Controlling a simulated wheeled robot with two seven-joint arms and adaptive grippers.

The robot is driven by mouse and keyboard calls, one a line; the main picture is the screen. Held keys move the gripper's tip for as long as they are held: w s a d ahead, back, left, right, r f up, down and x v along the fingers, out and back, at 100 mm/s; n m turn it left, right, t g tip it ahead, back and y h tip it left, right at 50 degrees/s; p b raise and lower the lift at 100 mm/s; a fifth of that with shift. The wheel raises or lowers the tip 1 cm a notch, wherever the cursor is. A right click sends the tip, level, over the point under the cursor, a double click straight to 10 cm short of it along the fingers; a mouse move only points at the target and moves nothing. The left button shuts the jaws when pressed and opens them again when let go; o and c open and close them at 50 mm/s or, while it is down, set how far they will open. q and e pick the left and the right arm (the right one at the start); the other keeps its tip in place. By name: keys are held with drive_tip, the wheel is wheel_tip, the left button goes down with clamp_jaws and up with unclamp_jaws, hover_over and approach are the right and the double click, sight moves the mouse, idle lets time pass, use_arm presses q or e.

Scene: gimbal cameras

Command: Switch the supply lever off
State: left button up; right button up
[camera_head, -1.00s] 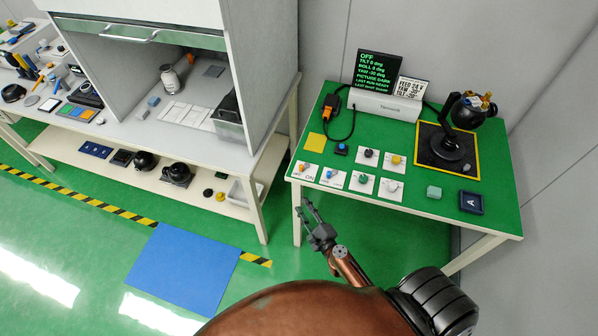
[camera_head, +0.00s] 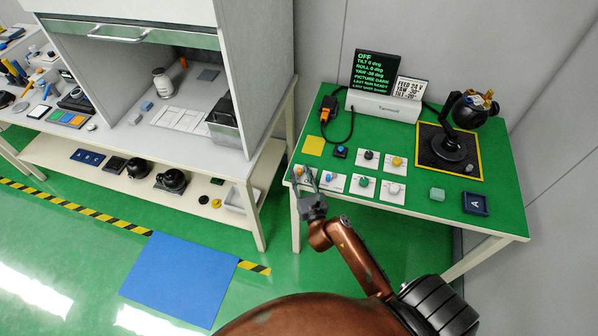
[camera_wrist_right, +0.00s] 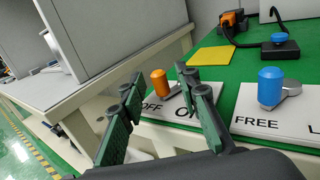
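The supply lever (camera_head: 298,170) has an orange knob on a white plate marked OFF and ON, at the green table's front left corner. In the right wrist view, the orange knob (camera_wrist_right: 158,83) stands above the OFF word, with its grey arm running right. My right gripper (camera_head: 307,175) is at the plate. In the wrist view it is open (camera_wrist_right: 158,78), with one finger on each side of the knob and gaps visible. I cannot tell how far beyond the fingertips the knob is. The screen (camera_head: 376,72) reads OFF at the top. My left gripper is not in view.
A blue-knobbed lever (camera_wrist_right: 270,86) marked FREE stands just right. Several other knob plates, a yellow square (camera_head: 313,146) and a black switch box (camera_head: 340,152) are close by. The gimbal camera (camera_head: 470,108) stands on a dark pad at right. The white bench (camera_head: 262,160) is to the left.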

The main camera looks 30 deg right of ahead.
drive_tip(key=shift+w+d, duration=0.2)
drive_tip(key=shift+w, duration=0.35)
clamp_jaws()
